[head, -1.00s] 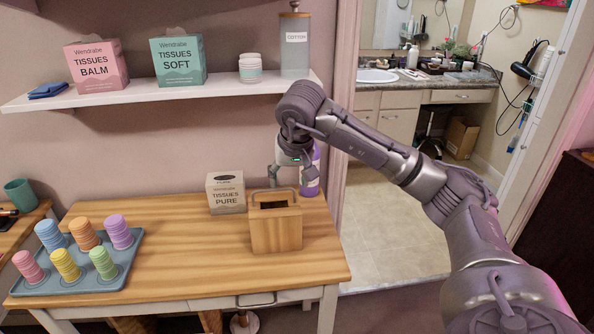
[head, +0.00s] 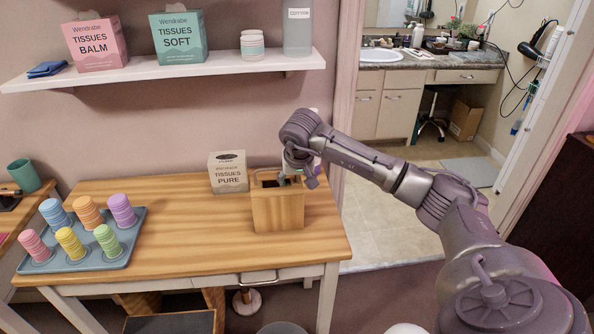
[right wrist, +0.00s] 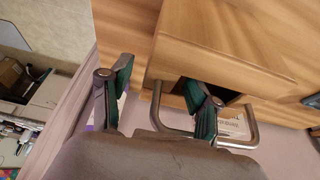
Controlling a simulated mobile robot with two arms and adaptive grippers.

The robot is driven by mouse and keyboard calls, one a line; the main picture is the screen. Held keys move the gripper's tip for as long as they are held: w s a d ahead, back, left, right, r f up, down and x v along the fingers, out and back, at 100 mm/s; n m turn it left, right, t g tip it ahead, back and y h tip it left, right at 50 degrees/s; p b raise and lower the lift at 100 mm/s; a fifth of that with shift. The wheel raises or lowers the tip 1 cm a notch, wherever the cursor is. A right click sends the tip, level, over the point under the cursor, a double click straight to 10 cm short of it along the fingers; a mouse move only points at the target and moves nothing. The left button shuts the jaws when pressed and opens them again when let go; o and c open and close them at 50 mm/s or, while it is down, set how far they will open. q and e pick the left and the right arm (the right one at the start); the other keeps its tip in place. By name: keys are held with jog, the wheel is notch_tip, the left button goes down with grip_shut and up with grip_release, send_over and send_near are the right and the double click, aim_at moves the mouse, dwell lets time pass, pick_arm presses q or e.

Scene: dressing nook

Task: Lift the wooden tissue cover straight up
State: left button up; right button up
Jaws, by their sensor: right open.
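The wooden tissue cover (head: 278,208) stands upright on the wooden table, with a dark opening in its top. In the right wrist view the cover (right wrist: 215,40) fills the upper right, and its grey metal handle (right wrist: 153,112) shows below. My right gripper (head: 291,181) is at the top of the cover in the head view, hiding much of the handle. In the right wrist view the gripper (right wrist: 158,78) is open, with one side of the handle between its fingers and the right finger overlapping the bar. Contact is unclear. My left gripper is out of view.
A Tissues Pure box (head: 228,173) stands close behind and left of the cover. A purple bottle (head: 317,169) is partly hidden behind my gripper. A blue tray (head: 130,245) with several coloured stacks is on the table's left. A white shelf (head: 200,71) hangs above.

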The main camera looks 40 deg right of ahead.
jog(key=shift+f, duration=0.25)
grip_shut()
jog(key=shift+r+p, duration=5.35)
jog(key=shift+r, duration=1.65)
jog(key=shift+w, duration=0.1)
